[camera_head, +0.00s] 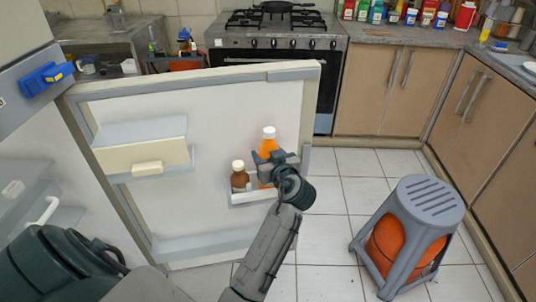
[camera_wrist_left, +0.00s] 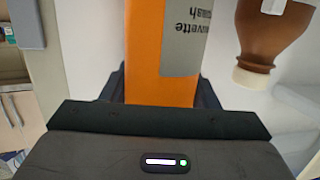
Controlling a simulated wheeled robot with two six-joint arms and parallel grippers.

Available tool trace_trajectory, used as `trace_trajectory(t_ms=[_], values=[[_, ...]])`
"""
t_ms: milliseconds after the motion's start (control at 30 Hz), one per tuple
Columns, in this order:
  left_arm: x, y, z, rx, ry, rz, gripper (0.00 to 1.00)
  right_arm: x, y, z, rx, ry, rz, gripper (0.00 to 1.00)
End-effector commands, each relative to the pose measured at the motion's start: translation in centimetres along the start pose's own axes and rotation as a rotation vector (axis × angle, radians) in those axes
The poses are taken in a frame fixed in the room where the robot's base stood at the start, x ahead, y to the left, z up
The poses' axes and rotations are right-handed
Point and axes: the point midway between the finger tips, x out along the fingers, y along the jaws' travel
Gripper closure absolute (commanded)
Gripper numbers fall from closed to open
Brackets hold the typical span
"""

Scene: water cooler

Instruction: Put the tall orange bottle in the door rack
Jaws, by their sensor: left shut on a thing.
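The tall orange bottle (camera_head: 268,145) with a white cap stands upright at the small door rack (camera_head: 250,198) on the open fridge door. My left gripper (camera_head: 274,168) is shut on it from the front right and hides part of its body. Its base is at the level of the rack, but I cannot tell whether it rests on the rack floor. In the left wrist view the orange bottle (camera_wrist_left: 160,50), with a grey label, fills the space between the dark fingers. My right gripper is not in view.
A brown bottle (camera_head: 240,178) with a white cap stands in the same rack, just left of the orange one. A cream door bin (camera_head: 148,160) is further left. A grey stool (camera_head: 420,210) with an orange object under it stands right on the tiled floor.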

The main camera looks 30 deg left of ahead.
Motion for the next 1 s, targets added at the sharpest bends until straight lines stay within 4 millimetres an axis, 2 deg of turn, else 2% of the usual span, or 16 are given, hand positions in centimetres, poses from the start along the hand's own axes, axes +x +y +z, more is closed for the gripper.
trace_trajectory(t_ms=[533, 567, 667, 1000], values=[[0.2, 0.0, 1.1, -0.001, 0.002, 0.0, 0.96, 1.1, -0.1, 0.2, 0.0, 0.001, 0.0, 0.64], [0.2, 0.0, 0.9, -0.001, 0.002, 0.0, 0.4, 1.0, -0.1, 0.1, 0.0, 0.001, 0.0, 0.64], [0.2, 0.0, 0.9, -0.001, 0.001, 0.0, 0.2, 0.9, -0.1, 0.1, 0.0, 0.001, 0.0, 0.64], [0.2, 0.0, 1.1, 0.001, -0.001, 0.0, 0.2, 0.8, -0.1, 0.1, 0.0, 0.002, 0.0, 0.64]])
